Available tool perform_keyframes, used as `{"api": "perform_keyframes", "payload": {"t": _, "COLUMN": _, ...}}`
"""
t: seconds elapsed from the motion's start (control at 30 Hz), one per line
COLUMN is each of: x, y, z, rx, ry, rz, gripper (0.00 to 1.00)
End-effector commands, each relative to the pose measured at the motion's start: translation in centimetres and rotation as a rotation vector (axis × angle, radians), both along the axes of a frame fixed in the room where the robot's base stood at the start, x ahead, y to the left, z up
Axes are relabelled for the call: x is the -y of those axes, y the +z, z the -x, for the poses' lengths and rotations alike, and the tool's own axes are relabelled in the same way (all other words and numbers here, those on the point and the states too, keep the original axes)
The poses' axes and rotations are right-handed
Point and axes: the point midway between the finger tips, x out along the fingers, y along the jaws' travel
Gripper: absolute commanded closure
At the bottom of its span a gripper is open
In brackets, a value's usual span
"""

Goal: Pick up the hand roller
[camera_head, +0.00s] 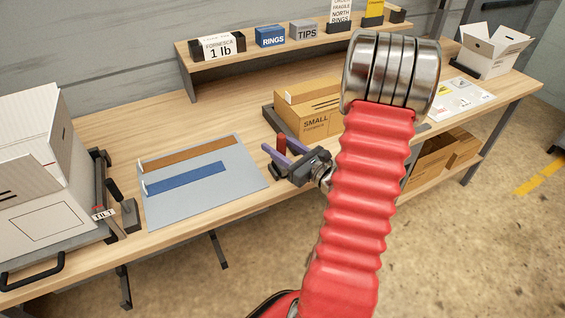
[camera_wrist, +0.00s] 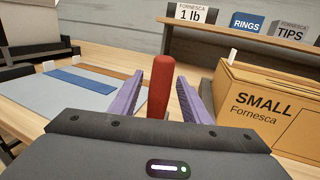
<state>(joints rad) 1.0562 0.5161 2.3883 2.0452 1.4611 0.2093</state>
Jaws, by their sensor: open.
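A red upright cylinder with a rounded top, which looks like the hand roller's handle (camera_wrist: 161,90), stands in the middle of the wrist view; its lower end is hidden behind my gripper body. In the head view the red handle (camera_head: 281,153) shows small at the table's front edge. My gripper (camera_wrist: 160,76) has two purple fingers, one on each side of the handle, with a narrow gap visible on both sides. My gripper also shows in the head view (camera_head: 277,145). It is open and holds nothing. No roller head can be made out.
A grey mat (camera_head: 205,205) with a brown strip and a blue strip lies left of my gripper. A SMALL Fornesca carton (camera_head: 305,112) stands close on the right. A white box (camera_head: 35,190) on a tilt stand is at the far left. A shelf (camera_head: 225,62) with labelled bins runs behind.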

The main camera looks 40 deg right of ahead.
Motion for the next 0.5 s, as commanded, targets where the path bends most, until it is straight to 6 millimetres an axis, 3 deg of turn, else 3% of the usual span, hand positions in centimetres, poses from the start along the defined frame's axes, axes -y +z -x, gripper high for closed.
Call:
{"api": "perform_keyframes", "payload": {"t": 0.2, "x": -0.1, "y": 0.0, "z": -2.3, "rx": -0.001, "ry": 0.001, "rz": -0.001, "gripper": 0.57}}
{"api": "perform_keyframes", "payload": {"t": 0.5, "x": -0.1, "y": 0.0, "z": -2.6, "rx": -0.001, "ry": 0.000, "rz": -0.002, "gripper": 0.57}}
